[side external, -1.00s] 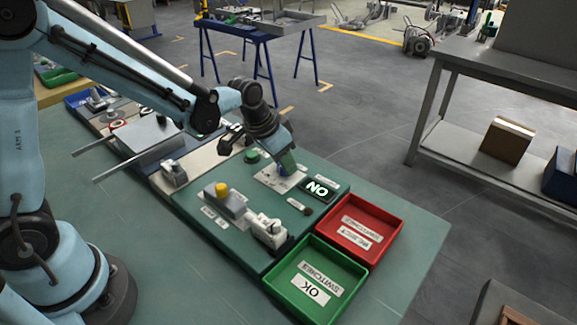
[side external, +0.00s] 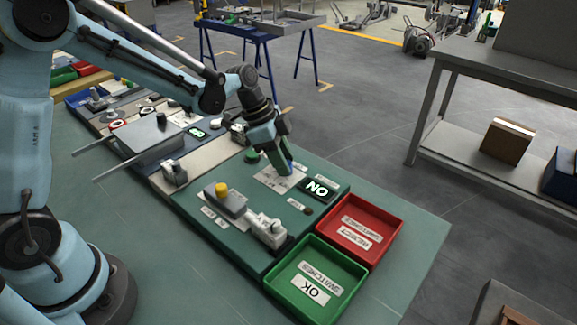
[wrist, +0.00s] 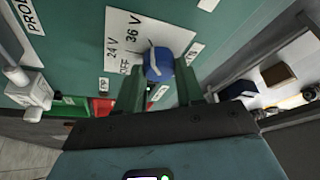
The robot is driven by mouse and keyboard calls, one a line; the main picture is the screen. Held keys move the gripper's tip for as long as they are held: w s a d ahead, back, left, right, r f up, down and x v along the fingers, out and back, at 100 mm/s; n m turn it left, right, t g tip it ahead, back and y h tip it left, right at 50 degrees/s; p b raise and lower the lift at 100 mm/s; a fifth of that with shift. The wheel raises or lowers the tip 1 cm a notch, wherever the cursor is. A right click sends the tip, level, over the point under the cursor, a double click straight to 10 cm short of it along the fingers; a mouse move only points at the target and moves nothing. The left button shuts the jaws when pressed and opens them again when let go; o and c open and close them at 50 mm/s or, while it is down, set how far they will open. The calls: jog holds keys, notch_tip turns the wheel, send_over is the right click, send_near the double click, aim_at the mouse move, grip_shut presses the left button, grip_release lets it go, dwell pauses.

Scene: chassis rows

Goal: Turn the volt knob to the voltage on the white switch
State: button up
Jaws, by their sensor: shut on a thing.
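The blue volt knob (wrist: 158,64) with a white pointer line sits on a white plate (wrist: 172,32) marked OFF, 24 V and 36 V. The pointer lies towards the upper side of the knob, right of the 36 V print; its exact setting is hard to tell. My gripper (wrist: 158,80) is shut on the knob, one green finger on each side; in the side view my gripper (side external: 287,172) hides most of the knob. The white switch (side external: 266,230) lies on the grey stand on the green board.
A lit ON panel (side external: 318,189) is beside the plate. A grey box with a yellow button (side external: 222,189) stands near the switch. The red reject tray (side external: 397,216) and green OK tray (side external: 357,276) lie at the board's edge. A green button (side external: 251,157) is behind.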

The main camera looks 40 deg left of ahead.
jog(key=shift+m, duration=0.3)
jog(key=o, duration=1)
jog(key=shift+o, duration=0.2)
jog(key=shift+r, duration=0.15)
jog(key=v, duration=1.1)
jog(key=shift+a+r, duration=0.2)
jog(key=shift+r, duration=0.2)
